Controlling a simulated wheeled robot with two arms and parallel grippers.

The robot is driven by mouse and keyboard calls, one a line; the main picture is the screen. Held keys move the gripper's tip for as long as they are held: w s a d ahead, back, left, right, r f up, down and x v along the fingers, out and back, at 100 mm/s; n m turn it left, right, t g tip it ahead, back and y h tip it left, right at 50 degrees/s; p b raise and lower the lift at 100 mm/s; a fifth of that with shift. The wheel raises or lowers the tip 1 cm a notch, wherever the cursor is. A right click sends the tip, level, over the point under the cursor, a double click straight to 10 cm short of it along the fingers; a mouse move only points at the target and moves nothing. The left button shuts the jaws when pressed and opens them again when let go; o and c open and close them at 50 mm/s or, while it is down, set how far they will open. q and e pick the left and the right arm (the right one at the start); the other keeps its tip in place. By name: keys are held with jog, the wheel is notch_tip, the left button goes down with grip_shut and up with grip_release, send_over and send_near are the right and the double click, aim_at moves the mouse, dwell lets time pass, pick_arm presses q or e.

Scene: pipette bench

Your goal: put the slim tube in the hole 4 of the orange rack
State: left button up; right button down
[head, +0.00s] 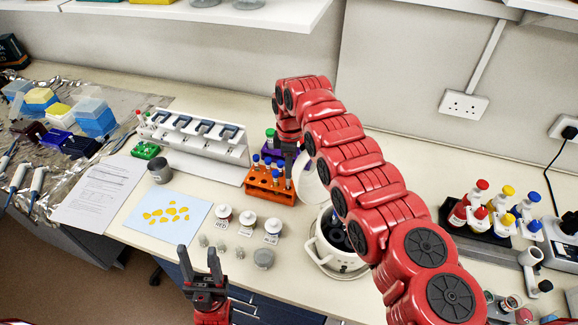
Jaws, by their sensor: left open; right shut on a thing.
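The orange rack (262,194) stands on the bench near the middle, with several blue-capped tubes in its back row and open holes in front. My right gripper (288,160) points down over the rack's right end, shut on a slim tube that it mostly hides. I cannot tell whether the tube's lower end is in a hole or above it, nor read any hole number. My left gripper (203,268) is open and empty in front of the bench's front edge, well away from the rack.
A white pipette stand (195,140) is to the left. Labelled jars (248,219) and a white pot (325,262) stand in front. A blue card (167,216) lies at left.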

jog(key=shift+f, duration=0.2)
jog(key=c, duration=0.7)
grip_release()
jog(key=shift+r+p, duration=0.7)
jog(key=shift+r, duration=0.2)
notch_tip(320, 180, up, 6)
jog(key=b, duration=0.3)
jog(key=shift+f, duration=0.15)
jog(key=r, duration=0.2)
jog(key=r+p, duration=0.1)
jog(key=r, duration=0.1)
jog(key=r+p, duration=0.1)
jog(key=shift+d+r, duration=0.25)
jog(key=shift+r, duration=0.15)
